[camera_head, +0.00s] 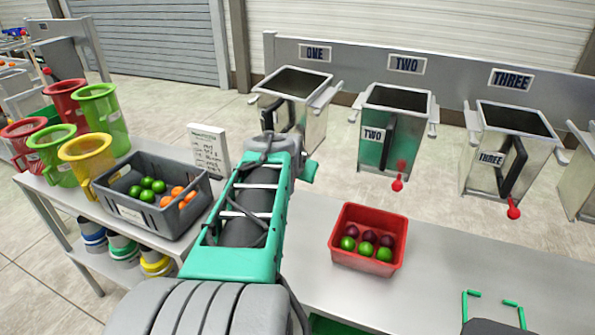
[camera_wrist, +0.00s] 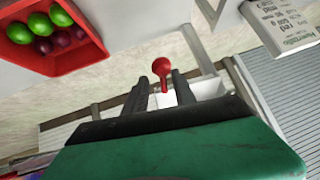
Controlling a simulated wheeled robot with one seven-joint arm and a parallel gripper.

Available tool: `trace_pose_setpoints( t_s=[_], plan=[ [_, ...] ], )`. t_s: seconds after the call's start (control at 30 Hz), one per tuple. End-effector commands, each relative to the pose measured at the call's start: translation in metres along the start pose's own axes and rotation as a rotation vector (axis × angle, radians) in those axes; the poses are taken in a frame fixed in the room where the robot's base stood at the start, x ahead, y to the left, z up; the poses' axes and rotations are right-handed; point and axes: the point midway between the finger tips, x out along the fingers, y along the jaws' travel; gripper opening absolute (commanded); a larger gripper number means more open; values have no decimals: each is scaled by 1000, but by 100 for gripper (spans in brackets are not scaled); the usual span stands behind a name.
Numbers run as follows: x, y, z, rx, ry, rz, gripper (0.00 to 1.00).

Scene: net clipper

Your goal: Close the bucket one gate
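Bucket one (camera_head: 318,112) is a grey metal hopper hanging under the "ONE" sign (camera_head: 315,52). My arm covers part of its front and lower part in the head view, and its gate lever is hidden there. In the wrist view a red knob (camera_wrist: 162,66) on a short red stem, apparently bucket one's gate lever, shows between the two dark fingertips of my gripper (camera_wrist: 160,88). The fingers are apart, with gaps visible on both sides of the stem. Whether either finger touches it I cannot tell. My gripper is hidden behind my arm in the head view.
Bucket two (camera_head: 372,150) and bucket three (camera_head: 478,183) hang to the right, with red-knobbed levers (camera_head: 397,184) and (camera_head: 513,208). A red crate (camera_head: 345,258) of balls and a grey crate (camera_head: 150,222) flank my arm. A white sign (camera_head: 208,150) stands near it.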

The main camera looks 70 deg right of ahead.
Motion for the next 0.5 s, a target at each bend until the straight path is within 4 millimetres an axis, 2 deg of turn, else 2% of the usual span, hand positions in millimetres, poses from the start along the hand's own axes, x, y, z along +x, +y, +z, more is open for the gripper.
trace_pose_setpoints(
  t_s=[0.17,0.5],
  plan=[
    [-7,-1,-4,0,6,-2,31],
    [-34,-1,-10,0,6,-2,31]
  ],
)
